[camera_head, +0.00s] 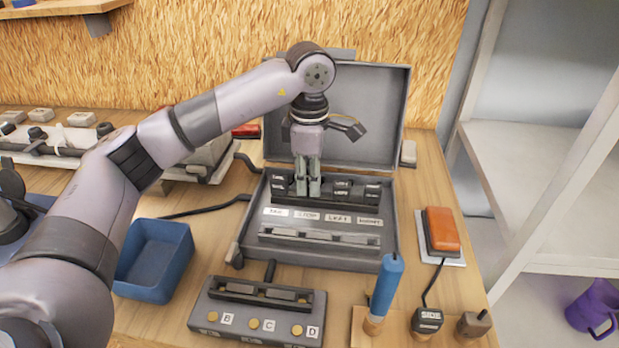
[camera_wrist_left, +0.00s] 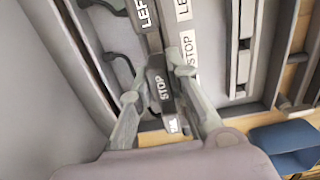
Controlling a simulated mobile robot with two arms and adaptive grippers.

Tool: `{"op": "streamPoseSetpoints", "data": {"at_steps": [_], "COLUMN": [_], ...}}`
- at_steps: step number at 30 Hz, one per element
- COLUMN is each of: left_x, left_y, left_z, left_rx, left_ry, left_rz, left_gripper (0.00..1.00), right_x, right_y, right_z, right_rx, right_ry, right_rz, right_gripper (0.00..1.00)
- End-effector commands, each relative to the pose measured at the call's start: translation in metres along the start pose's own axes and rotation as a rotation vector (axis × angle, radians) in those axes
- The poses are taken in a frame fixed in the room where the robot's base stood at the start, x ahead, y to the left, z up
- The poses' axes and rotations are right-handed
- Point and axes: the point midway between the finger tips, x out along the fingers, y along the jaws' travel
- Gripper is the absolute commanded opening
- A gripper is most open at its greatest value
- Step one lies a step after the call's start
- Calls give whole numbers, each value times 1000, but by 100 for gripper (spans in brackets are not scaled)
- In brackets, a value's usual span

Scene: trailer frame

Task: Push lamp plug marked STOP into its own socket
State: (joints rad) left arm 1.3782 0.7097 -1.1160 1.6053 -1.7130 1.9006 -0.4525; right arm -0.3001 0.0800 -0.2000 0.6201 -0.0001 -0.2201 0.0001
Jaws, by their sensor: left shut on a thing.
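My left gripper (camera_head: 308,190) is over the open grey case (camera_head: 390,240), its fingers pointing down into the row of black plugs. In the left wrist view the gripper (camera_wrist_left: 158,85) is shut on the black plug marked STOP (camera_wrist_left: 161,90), one finger on each side. The plug lies in line between a plug marked LEFT (camera_wrist_left: 143,14) and another partly hidden plug (camera_wrist_left: 174,125). A white STOP label (camera_wrist_left: 188,46) is beside it on the case. The socket under the plug is hidden, and I cannot tell how deep the plug sits. My right gripper is not in view.
A blue bin (camera_head: 152,262) stands left of the case. A grey block marked B, C, D (camera_head: 262,310) is in front. A blue-handled tool (camera_head: 385,290) stands upright front right. An orange lamp (camera_head: 442,230) lies to the right. The raised lid (camera_head: 370,110) is behind the gripper.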

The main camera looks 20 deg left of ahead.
Motion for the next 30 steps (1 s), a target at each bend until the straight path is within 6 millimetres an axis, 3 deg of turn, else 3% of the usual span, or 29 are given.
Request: {"op": "streamPoseSetpoints", "data": {"at_steps": [20, 21, 30], "left_x": [9, 9, 9], "left_y": [0, 0, 0], "left_z": [0, 0, 0], "left_rx": [0, 0, 0], "left_ry": [0, 0, 0], "left_rz": [0, 0, 0], "left_gripper": [5, 17, 37], "right_x": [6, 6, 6], "right_y": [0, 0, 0], "right_z": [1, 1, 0], "right_rx": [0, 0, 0], "right_ry": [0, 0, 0], "right_rz": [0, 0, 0], "right_gripper": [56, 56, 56]}}
